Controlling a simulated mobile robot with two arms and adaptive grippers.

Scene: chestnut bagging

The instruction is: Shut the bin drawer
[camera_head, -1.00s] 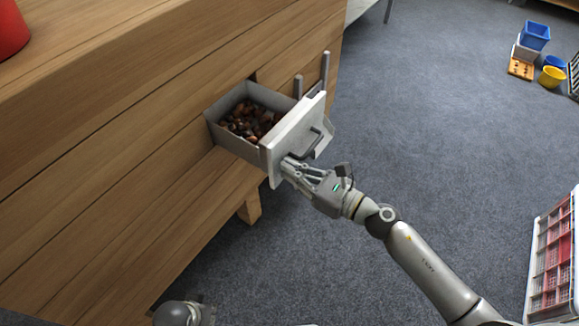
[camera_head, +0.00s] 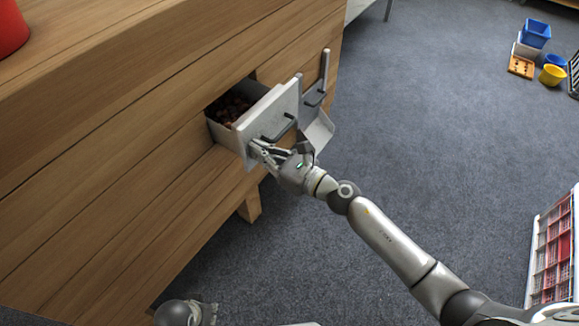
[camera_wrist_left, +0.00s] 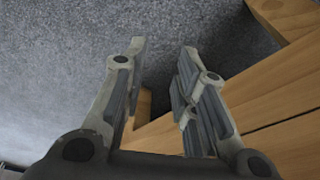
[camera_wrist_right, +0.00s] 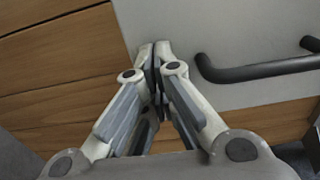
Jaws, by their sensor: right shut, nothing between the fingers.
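The bin drawer (camera_head: 226,132) juts partly out of the wooden cabinet, with brown chestnuts (camera_head: 230,107) inside. Its pale front panel (camera_head: 274,108) carries a dark bar handle (camera_head: 279,130). My right gripper (camera_head: 256,148) is shut and empty, its fingertips at the lower left part of the front panel. In the right wrist view, the closed fingertips (camera_wrist_right: 155,46) meet the panel, left of the handle (camera_wrist_right: 255,70). My left gripper (camera_wrist_left: 163,50) is open and empty in the left wrist view, over carpet beside wooden boards.
The wooden cabinet (camera_head: 110,120) fills the left side. A scoop-like metal holder (camera_head: 318,125) is on its face just right of the drawer. A red object (camera_head: 12,28) stands on top. A crate (camera_head: 552,255) is at far right; carpet between is clear.

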